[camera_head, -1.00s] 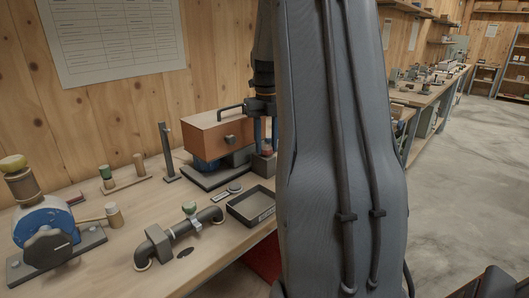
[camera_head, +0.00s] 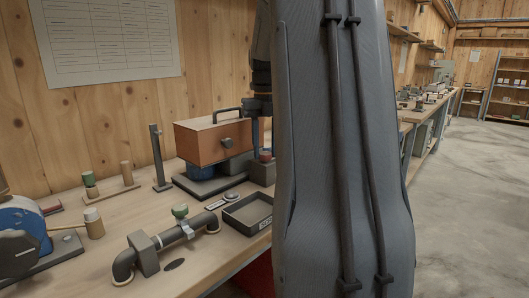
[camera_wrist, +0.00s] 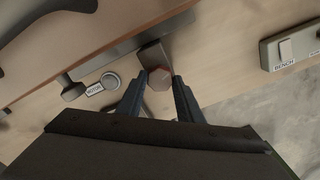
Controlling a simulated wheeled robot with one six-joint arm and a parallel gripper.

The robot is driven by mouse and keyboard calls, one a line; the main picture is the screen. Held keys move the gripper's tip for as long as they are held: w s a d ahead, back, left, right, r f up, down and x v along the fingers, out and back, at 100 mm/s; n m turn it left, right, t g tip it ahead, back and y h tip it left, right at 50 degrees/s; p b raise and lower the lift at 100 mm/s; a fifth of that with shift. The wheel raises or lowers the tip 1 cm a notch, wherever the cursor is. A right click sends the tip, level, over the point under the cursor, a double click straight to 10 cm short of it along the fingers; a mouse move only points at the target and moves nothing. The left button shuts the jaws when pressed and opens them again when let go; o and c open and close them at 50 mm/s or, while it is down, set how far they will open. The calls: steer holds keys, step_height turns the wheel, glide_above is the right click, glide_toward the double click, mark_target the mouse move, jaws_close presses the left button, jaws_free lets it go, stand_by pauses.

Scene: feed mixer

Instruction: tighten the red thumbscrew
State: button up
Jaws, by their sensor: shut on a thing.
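The red thumbscrew (camera_wrist: 159,82) shows as a dull reddish, faceted head between my fingertips in the wrist view. It sits at a dark grey block (camera_wrist: 151,54). In the head view the thumbscrew (camera_head: 265,155) is a small reddish spot on top of that block, just right of the orange-brown mixer box (camera_head: 211,141). My gripper (camera_wrist: 160,76) is shut on the thumbscrew, one dark finger on each side. In the head view my arm hides most of the gripper and the block's right side. I cannot tell how tight the thumbscrew is.
A black tray (camera_head: 236,223) and a grey pipe with a green-topped valve (camera_head: 180,211) lie in front of the mixer. A dark upright post (camera_head: 158,155) stands to its left. The wrist view shows a MOTOR label (camera_wrist: 95,89) and a grey BENCH box (camera_wrist: 285,50).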

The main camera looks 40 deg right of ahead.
mark_target(265, 153)
steer(key=shift+r, duration=0.1)
steer(key=o, duration=1.1)
steer(key=shift+c, duration=0.2)
steer(key=shift+r, duration=3.85)
